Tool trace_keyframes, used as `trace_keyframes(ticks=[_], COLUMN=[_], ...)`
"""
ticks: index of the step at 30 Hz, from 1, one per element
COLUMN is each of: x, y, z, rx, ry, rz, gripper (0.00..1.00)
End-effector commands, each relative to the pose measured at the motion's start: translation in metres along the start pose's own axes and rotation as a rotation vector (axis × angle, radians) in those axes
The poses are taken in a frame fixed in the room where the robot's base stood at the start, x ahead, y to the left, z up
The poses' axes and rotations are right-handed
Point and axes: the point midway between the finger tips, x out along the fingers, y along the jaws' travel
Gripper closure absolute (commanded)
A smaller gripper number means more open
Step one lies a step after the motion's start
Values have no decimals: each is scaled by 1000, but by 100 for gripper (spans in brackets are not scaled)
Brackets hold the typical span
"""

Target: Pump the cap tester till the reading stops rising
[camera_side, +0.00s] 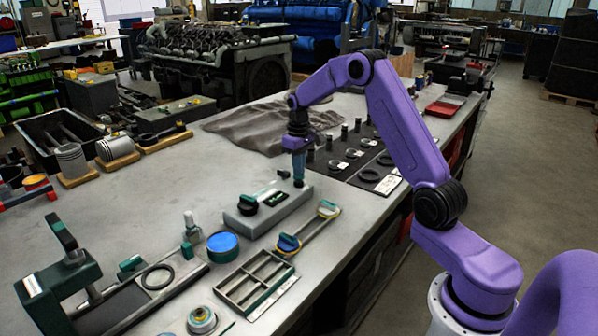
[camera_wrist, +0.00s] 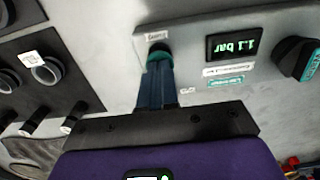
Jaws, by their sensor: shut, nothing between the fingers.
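The cap tester (camera_side: 262,222) is a grey box on the bench, with a small display and a black and green knob (camera_side: 247,204). In the wrist view, the tester's face (camera_wrist: 190,40) carries the lit display (camera_wrist: 234,45), which reads 1.1 bar, and the knob (camera_wrist: 299,60) at the right. My gripper (camera_side: 299,182) is shut and empty, pointing down at the tester's far right end. In the wrist view, my gripper's fingertips (camera_wrist: 159,62) are at a dark, green-ringed button (camera_wrist: 158,50), mostly hidden behind them. I cannot tell whether they touch or press it.
A divided grey tray (camera_side: 257,281), a blue-lidded round tin (camera_side: 222,244) and a yellow and blue tool (camera_side: 308,228) lie near the tester. A dark mat (camera_side: 345,165) with rings and pegs lies behind it. The bench's left middle is clear.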

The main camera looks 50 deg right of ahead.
Motion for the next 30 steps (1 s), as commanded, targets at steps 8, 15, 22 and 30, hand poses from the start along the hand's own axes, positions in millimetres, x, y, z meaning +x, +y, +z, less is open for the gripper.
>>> trace_keyframes(ticks=[8, 15, 22, 30], x=[11, 11, 3, -14], y=[0, 0, 0, 1], z=[1, 1, 1, 1], rx=[1, 1, 1, 1], ry=[-4, -3, -4, -2], rz=[-1, -1, -1, 0], gripper=[100, 100, 100, 100])
